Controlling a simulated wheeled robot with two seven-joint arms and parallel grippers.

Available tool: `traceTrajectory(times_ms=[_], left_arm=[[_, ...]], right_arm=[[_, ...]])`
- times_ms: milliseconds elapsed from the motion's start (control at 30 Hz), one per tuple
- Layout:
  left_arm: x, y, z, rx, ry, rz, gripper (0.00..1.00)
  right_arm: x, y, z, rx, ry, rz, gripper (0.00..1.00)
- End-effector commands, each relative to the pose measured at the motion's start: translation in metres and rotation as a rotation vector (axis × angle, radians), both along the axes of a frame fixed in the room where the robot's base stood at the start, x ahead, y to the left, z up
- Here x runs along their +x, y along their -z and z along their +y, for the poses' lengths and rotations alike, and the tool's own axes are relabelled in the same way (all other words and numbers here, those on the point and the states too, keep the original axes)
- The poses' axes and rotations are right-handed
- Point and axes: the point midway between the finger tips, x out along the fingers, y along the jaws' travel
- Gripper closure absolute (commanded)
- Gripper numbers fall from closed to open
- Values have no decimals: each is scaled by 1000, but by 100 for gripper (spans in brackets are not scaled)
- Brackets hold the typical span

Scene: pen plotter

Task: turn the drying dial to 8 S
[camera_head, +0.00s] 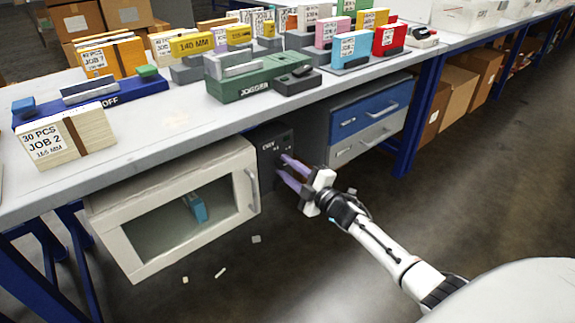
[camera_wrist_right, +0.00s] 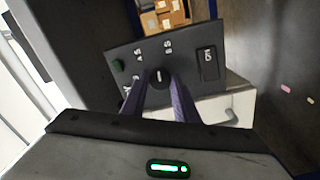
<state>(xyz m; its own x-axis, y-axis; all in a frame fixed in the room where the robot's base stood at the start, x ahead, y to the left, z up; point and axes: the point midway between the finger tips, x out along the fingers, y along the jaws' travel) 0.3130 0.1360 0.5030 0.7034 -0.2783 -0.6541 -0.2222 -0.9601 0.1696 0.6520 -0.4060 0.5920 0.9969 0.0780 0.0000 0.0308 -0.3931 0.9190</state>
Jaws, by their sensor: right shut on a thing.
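The drying dial (camera_wrist_right: 159,79) is a small dark round knob on a dark control panel (camera_wrist_right: 190,60). It has a short white mark that stands roughly upright in the right wrist view. A label that looks like 8 S (camera_wrist_right: 167,46) is above the dial, slightly right, and one like 4 S (camera_wrist_right: 139,55) is up and left. A third label at the left is partly hidden. My right gripper (camera_wrist_right: 160,92) is shut on the dial, one purple finger on each side. In the head view my right gripper (camera_head: 281,165) reaches the panel (camera_head: 270,146) and hides the dial. My left gripper is not in view.
The panel hangs under the bench (camera_head: 180,125), between a cream windowed cabinet (camera_head: 115,225) with a blue thing inside and a blue and grey drawer unit (camera_head: 370,110). A green button (camera_wrist_right: 118,64) and a dark switch (camera_wrist_right: 208,63) flank the dial. Scraps lie on the floor.

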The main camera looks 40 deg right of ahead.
Motion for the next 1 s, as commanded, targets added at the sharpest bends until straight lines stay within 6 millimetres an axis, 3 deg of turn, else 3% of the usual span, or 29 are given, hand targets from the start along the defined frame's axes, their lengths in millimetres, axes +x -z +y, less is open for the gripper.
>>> traceTrajectory(times_ms=[500,1000], left_arm=[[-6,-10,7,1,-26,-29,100],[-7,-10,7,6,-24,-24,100]], right_arm=[[0,-1,0,334,0,26,95],[0,0,-1,397,1,31,95]])
